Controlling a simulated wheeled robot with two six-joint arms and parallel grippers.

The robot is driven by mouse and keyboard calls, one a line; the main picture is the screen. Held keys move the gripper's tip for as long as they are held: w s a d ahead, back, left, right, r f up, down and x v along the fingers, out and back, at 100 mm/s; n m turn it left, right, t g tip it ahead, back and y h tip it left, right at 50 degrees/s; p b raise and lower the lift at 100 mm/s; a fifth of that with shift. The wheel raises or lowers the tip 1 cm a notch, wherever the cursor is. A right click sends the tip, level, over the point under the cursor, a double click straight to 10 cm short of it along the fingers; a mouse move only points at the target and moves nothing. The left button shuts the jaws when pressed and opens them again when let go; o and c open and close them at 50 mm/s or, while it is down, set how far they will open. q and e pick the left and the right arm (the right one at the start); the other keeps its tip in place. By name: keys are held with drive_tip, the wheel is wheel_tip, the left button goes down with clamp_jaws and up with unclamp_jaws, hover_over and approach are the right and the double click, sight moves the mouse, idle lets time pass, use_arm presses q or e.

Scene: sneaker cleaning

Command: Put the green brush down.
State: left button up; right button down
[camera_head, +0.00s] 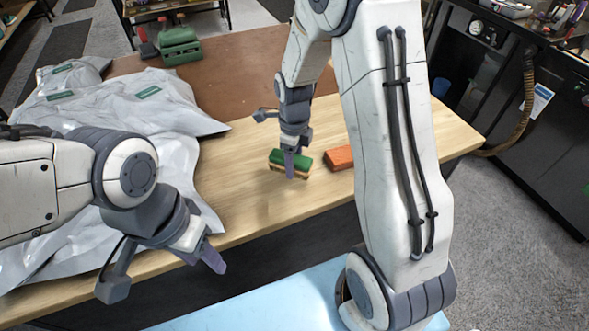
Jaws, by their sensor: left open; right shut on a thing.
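The green brush (304,161) has a green top and a tan lower part. Whether the brush touches the table is hard to tell. My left gripper (160,275) is open and empty, in front of the table's front edge at the lower left.
An orange block (339,158) lies just right of the brush. Grey plastic bags (120,110) cover the table's left. A green case (180,45) stands at the back. A light blue surface (270,300) is below in front. Bare wood lies left of the brush.

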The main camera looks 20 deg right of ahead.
wheel_tip(320, 180, down, 4)
drive_tip(key=shift+r+p, duration=0.25)
drive_tip(key=shift+p, duration=0.1)
drive_tip(key=shift+f, duration=0.2)
drive_tip(key=shift+f, duration=0.2)
drive_tip(key=shift+c, duration=0.9)
unclamp_jaws()
drive_tip(key=shift+r, duration=0.1)
